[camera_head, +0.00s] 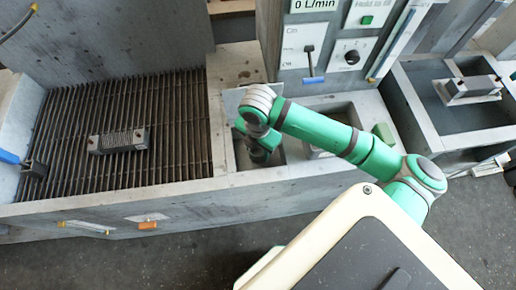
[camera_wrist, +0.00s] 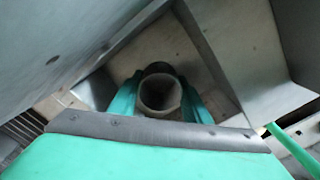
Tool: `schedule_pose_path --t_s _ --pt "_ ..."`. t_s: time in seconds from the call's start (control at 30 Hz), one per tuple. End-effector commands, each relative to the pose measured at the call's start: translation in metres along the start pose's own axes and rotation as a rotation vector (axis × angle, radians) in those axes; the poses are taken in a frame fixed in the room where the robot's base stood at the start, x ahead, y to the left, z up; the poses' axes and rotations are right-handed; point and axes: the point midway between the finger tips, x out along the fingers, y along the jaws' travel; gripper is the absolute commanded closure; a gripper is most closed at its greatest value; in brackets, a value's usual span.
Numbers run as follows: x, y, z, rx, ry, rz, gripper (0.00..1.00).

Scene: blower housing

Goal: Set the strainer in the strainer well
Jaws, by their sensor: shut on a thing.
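My gripper (camera_wrist: 160,104) is shut on the strainer (camera_wrist: 158,92), a grey-brown round cup with a dark rim, between its two green fingers. In the head view my gripper (camera_head: 260,153) points down into a square, pale-walled recess (camera_head: 276,157), which looks like the strainer well. In the wrist view the recess walls (camera_wrist: 213,52) stand around the strainer. The strainer's lower end is hidden, so I cannot tell whether it touches the floor of the recess.
A control panel (camera_head: 330,45) with a lever stands behind. A second opening (camera_head: 338,115) is just right, partly behind my arm. A basin (camera_head: 425,85) holds a metal block (camera_head: 470,88).

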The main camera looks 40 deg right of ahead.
Motion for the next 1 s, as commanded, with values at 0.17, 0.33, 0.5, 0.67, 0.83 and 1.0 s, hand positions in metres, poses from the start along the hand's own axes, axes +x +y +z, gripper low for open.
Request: schedule_pose_path --t_s 0.17,0.33,0.5,0.67,0.83,1.0 --pt "0.003 0.0 0.0 0.0 0.001 0.0 0.82" --pt "0.002 0.0 0.0 0.0 0.0 0.0 0.82" --pt "0.002 0.0 0.0 0.0 0.0 0.0 0.35" --pt "0.002 0.0 0.0 0.0 0.0 0.0 0.35" --pt "0.001 0.0 0.0 0.0 0.0 0.0 0.35" --pt "-0.015 0.001 0.0 0.0 -0.001 0.002 0.35"
